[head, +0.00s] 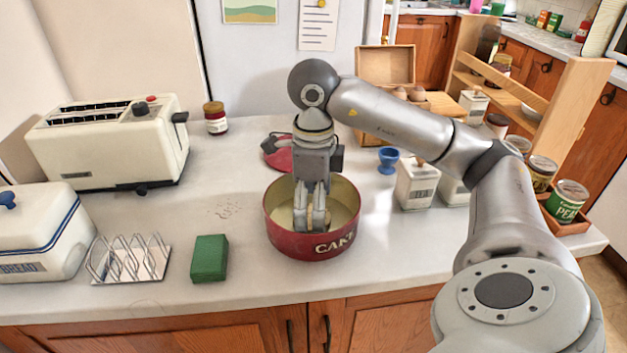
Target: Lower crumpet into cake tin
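The red cake tin (285,238), lettered CAKE, stands open on the worktop, with a cream inside. My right gripper (311,222) points straight down into it, its fingertips below the rim. A small tan piece of the crumpet (309,216) shows between the fingers, which are closed on it. The fingers hide most of the crumpet, and I cannot tell whether it touches the tin's floor. The tin's red lid (278,158) lies behind the tin, partly hidden by my gripper. My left gripper is not in view.
A green block (209,258), a toast rack (128,260), a bread bin (40,235) and a toaster (108,145) stand left. A blue egg cup (388,160), white canisters (416,186) and a wooden rack (572,100) stand right. The worktop in front of the tin is clear.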

